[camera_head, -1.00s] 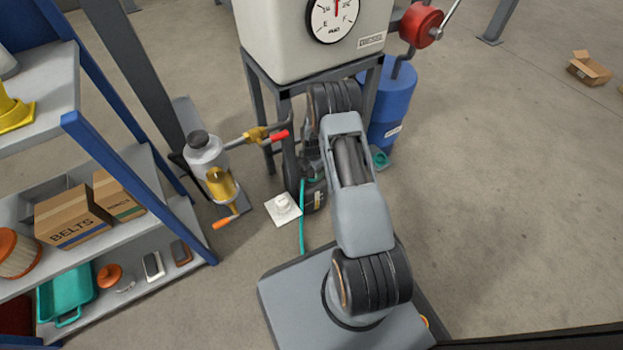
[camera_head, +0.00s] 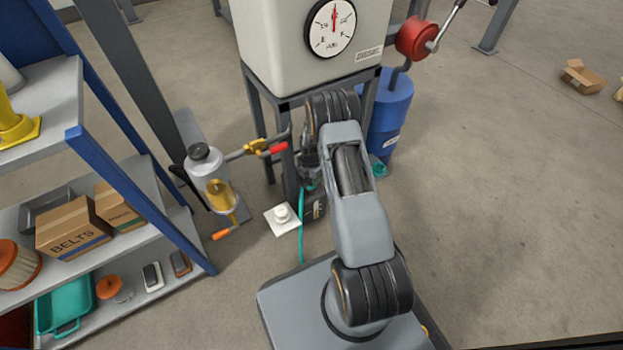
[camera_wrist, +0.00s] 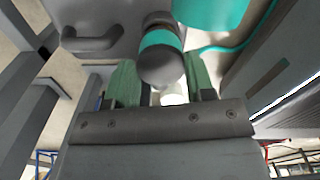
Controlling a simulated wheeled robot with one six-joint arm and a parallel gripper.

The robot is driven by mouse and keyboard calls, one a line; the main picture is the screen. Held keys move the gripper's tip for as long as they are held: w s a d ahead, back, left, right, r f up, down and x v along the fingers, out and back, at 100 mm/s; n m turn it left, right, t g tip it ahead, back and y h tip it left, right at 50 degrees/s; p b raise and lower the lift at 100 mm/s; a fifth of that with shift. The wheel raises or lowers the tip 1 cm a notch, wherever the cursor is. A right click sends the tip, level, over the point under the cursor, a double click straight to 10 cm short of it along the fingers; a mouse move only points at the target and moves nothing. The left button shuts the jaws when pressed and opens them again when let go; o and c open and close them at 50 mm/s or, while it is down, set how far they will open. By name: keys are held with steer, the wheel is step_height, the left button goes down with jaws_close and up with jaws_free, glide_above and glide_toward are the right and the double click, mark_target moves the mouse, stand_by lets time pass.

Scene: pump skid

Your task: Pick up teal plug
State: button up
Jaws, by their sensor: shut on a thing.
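In the wrist view, a dark grey rounded plug with a teal band (camera_wrist: 160,40) sits between the green fingers of my gripper (camera_wrist: 160,78), and the fingers are shut on it. A pale piece shows below it between the fingers. In the head view my arm covers most of the gripper, which is low beside the tank stand, and the plug cannot be made out there. A teal hose (camera_head: 301,232) runs along the floor there, and it also shows in the wrist view (camera_wrist: 236,47).
A tank with a gauge (camera_head: 292,62) stands on a dark frame. A blue drum (camera_head: 388,112) is to its right, a clear-bodied filter (camera_head: 216,178) and loaded shelves (camera_head: 150,205) to its left. A white block on a plate (camera_head: 283,217) lies nearby.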

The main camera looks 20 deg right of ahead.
steer(key=s+a+r+p, duration=0.2)
steer(key=s+r+p, duration=0.5)
steer(key=s+r, duration=0.4)
steer(key=s, duration=0.2)
steer(key=shift+s+a+r, duration=0.25)
steer(key=shift+s, duration=0.15)
